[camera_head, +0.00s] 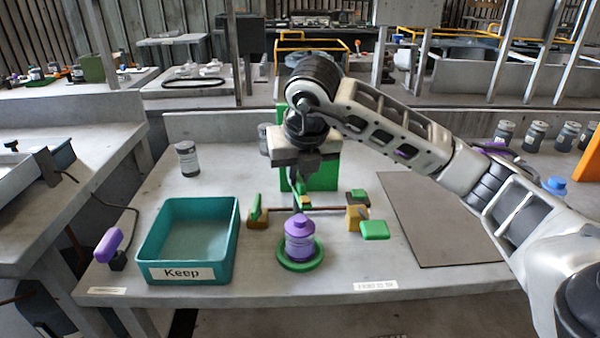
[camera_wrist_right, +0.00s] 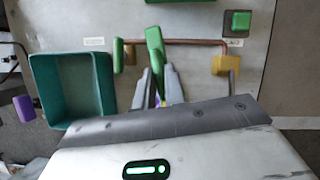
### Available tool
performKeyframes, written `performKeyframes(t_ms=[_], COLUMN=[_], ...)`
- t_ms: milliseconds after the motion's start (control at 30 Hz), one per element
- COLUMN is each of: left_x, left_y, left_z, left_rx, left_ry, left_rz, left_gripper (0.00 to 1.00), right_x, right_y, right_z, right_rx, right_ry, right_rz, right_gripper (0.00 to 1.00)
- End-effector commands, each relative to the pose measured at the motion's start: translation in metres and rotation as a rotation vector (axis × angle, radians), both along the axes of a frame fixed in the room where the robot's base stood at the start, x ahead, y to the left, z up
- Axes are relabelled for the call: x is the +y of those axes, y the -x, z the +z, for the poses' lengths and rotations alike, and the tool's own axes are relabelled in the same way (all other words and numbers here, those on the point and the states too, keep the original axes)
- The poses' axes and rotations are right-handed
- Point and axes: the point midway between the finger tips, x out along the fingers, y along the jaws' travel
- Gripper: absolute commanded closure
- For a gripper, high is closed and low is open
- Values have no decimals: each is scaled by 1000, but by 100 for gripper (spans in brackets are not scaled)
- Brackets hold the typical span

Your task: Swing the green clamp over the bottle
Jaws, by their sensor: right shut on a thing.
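The purple bottle (camera_head: 299,243) stands upright in a green ring (camera_head: 300,265) near the front of the table. The green clamp (camera_wrist_right: 155,45) is a long green bar at the brown rod, between two yellow blocks; its near end lies between the fingers of my right gripper (camera_wrist_right: 156,88). In the head view the gripper (camera_head: 301,184) points down just behind the bottle, shut on the clamp, which shows only in part. A little purple shows between the fingers in the wrist view. I cannot tell whether the clamp touches the bottle. My left gripper is not in view.
A teal bin (camera_head: 190,274) labelled Keep stands left of the bottle. A yellow block with a green pad (camera_head: 375,230) is at the right. A dark flat mat (camera_head: 440,225) lies farther right, under my right arm. A grey jar (camera_head: 187,158) stands behind the bin.

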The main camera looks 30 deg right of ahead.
Motion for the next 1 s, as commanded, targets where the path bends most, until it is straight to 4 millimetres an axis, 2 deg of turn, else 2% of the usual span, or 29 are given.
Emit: performKeyframes(t_ms=[400,900,933,1000], left_x=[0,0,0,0], left_y=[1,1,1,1], left_z=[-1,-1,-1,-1], left_rx=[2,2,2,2], left_ry=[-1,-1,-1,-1], left_rz=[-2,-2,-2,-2], left_gripper=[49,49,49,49], right_x=[1,1,1,1], right_y=[-1,-1,-1,-1], right_z=[1,1,1,1], right_rx=[-3,-3,-3,-3], right_ry=[-1,-2,-2,-2], right_rz=[-170,-188,-188,-188], right_gripper=[100,100,85,66])
